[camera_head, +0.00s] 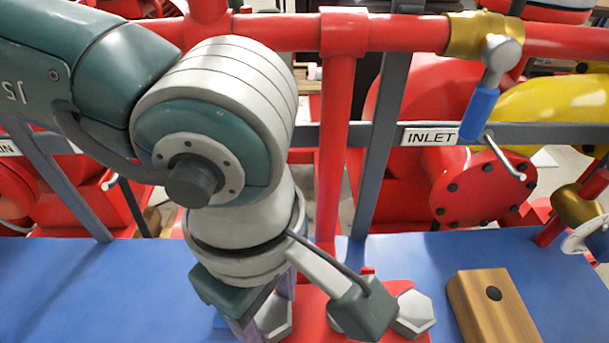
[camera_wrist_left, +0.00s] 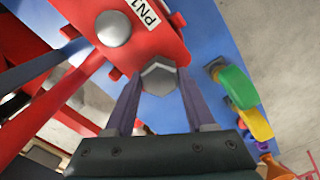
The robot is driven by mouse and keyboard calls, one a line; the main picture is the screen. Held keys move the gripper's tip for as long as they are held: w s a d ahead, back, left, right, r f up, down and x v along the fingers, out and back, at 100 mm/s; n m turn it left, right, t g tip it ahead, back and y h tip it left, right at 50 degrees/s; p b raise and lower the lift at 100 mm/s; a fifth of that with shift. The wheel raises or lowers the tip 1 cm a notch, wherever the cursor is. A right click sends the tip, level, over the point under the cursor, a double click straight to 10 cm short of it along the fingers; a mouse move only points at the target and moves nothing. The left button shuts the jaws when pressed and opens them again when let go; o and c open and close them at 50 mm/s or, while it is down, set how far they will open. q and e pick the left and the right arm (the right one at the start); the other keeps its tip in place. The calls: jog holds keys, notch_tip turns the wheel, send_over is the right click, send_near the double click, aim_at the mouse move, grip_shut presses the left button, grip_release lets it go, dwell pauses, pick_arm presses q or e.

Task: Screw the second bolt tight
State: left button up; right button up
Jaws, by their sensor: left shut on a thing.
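My left gripper (camera_head: 258,308) points down at the bottom of the head view, over a red flange plate (camera_head: 312,312). It is shut on a grey hex bolt (camera_head: 277,317), and part of the bolt shows beside the fingers. In the left wrist view the gripper (camera_wrist_left: 158,85) has its two purple-grey fingers on either side of the hex bolt head (camera_wrist_left: 159,76), at the end of the red plate (camera_wrist_left: 150,40). Another grey hex bolt (camera_head: 414,312) sits at the plate's right end in the head view. My right gripper is not in view.
A wooden block (camera_head: 490,312) with a dark hole lies on the blue deck (camera_head: 405,270) at right. A red pipe (camera_head: 400,33) crosses behind, with a blue-handled valve (camera_head: 481,108) and an INLET sign (camera_head: 430,137). A round grey knob (camera_wrist_left: 113,28) is on the plate.

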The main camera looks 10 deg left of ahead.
pick_arm(q)
grip_shut()
jog(key=m+b, duration=0.2)
jog(key=shift+f+m, duration=0.2)
jog(key=shift+m, duration=0.2)
jog(key=m+b, duration=0.2)
jog(key=m, duration=0.1)
jog(key=shift+m, duration=0.4)
jog(key=m+b, duration=0.3)
jog(key=m, duration=0.2)
jog(key=shift+m+b, duration=0.4)
jog(key=shift+r+m+b, duration=0.15)
jog(key=shift+m+b, duration=0.45)
jog(key=shift+m, duration=0.6)
jog(key=o, duration=0.6)
grip_release()
jog(key=shift+o, duration=0.2)
jog(key=shift+r, duration=0.15)
